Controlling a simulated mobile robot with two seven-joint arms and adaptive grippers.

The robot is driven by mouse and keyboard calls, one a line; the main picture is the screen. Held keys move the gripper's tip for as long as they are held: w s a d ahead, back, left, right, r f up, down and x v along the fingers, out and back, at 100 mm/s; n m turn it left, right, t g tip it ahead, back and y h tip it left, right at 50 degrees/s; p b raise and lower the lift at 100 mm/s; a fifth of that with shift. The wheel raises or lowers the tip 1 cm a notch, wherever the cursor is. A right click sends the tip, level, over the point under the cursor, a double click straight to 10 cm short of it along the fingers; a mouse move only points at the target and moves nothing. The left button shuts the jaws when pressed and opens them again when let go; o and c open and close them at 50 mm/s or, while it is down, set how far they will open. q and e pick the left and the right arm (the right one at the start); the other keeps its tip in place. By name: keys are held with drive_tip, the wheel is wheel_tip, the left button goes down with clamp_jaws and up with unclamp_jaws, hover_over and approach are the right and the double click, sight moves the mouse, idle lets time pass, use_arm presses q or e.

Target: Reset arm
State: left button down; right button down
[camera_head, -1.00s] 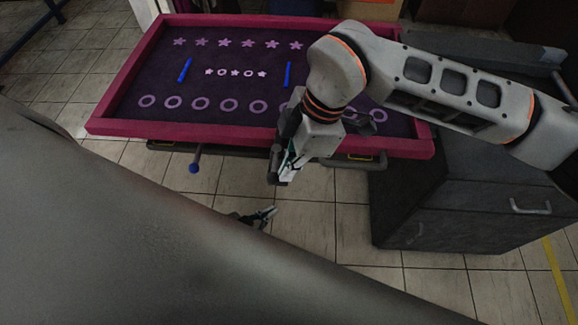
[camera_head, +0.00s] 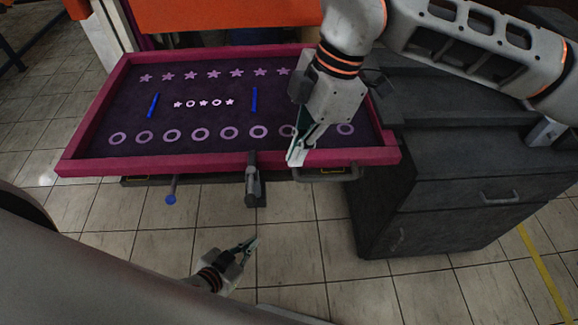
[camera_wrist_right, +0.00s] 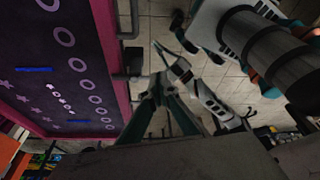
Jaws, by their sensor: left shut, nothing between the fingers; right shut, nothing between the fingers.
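My right gripper (camera_head: 296,158) hangs from the arm at the upper right, in front of the tray's near right edge in the head view. Its fingers are shut and empty. The right wrist view shows its fingers (camera_wrist_right: 161,88) at the lower middle, with nothing between them. My left gripper (camera_head: 250,243) is low at the bottom middle of the head view, over the floor and apart from the tray. It is small there, shut and empty. Most of the left arm is hidden or cut off by the frame.
A magenta-framed tray (camera_head: 78,151) holds rows of purple stars and rings, a short white row and two blue sticks (camera_head: 153,105). A blue-tipped handle (camera_head: 171,199) juts from its front. A dark drawer cabinet (camera_head: 470,225) stands right. Tiled floor (camera_head: 110,215) lies open in front.

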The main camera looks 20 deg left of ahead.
drive_tip(key=shift+w+d+r, duration=0.1)
drive_tip(key=shift+w+r, duration=0.05)
drive_tip(key=shift+r, duration=0.25)
